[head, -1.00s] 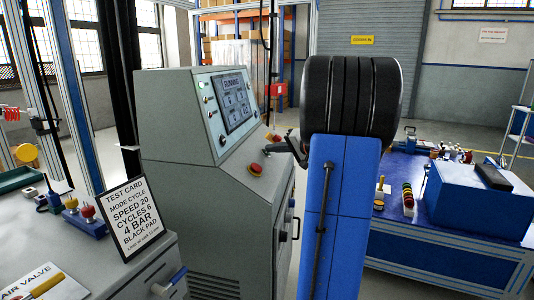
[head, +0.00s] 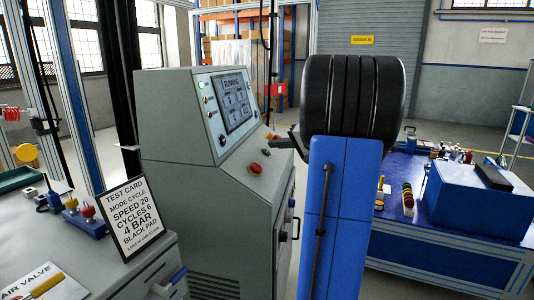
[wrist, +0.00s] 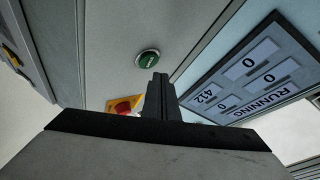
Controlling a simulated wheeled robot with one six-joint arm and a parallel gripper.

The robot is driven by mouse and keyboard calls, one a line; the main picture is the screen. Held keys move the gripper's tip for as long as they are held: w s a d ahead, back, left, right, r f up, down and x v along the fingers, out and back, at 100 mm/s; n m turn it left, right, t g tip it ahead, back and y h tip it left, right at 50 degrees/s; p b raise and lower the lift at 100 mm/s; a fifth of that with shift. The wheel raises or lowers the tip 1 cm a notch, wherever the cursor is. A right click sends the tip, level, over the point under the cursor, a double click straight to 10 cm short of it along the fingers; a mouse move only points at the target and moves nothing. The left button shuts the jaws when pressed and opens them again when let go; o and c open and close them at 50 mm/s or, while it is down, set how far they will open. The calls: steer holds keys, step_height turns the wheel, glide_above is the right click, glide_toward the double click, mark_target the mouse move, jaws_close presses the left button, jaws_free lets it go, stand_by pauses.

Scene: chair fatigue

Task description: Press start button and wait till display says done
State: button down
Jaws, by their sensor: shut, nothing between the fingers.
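The grey console's display (head: 232,103) reads RUNNING in the head view. It also shows upside down in the wrist view (wrist: 252,72), with 412 and several zeros legible. A round green button (wrist: 148,58) with small lettering sits on the console panel in the wrist view. My gripper (wrist: 158,80) is shut and empty. Its fingertips appear just below the green button in the picture; I cannot tell whether they touch it. In the head view my gripper (head: 281,142) is over the console's sloped front, partly hidden by my arm.
A red emergency stop (head: 255,168) on a yellow base is on the console ledge, close to my gripper in the wrist view. A test card (head: 134,217) stands on the left bench. A blue workbench (head: 400,252) with tools is at the right.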

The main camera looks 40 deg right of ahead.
steer(key=r, duration=0.1)
steer(key=s+d+r, duration=0.1)
steer(key=s+r, duration=0.1)
steer(key=shift+d+r, duration=0.2)
steer(key=shift+r, duration=0.15)
stand_by(0.8)
